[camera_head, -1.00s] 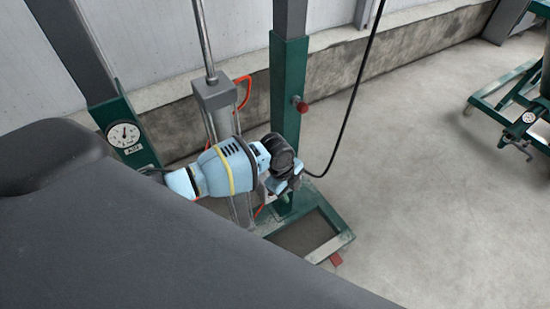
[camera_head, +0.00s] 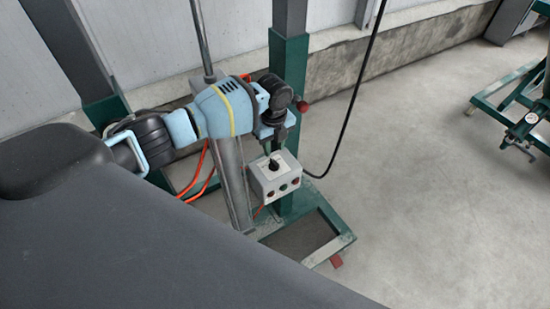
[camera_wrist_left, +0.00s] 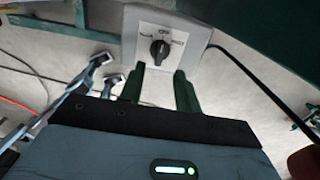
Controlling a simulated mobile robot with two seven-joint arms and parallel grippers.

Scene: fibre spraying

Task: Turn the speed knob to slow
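The speed knob (camera_head: 273,164) is a black rotary knob on the top face of a light grey control box (camera_head: 253,179). In the left wrist view, the knob (camera_wrist_left: 160,48) sits on a pale label plate with small printed words around it, too small to read surely. My left gripper (camera_wrist_left: 160,69) has its two dark green fingers apart, one lower left and one lower right of the knob, with nothing between them. In the head view, my left gripper (camera_head: 268,148) is just above the knob, its fingers small and partly hidden. My right gripper is not in view.
The box has red and green buttons on its front and sits by a green post (camera_head: 289,75). Orange hoses (camera_head: 200,172) and a black cable (camera_head: 349,115) run nearby. A green floor frame (camera_head: 330,215) stands below.

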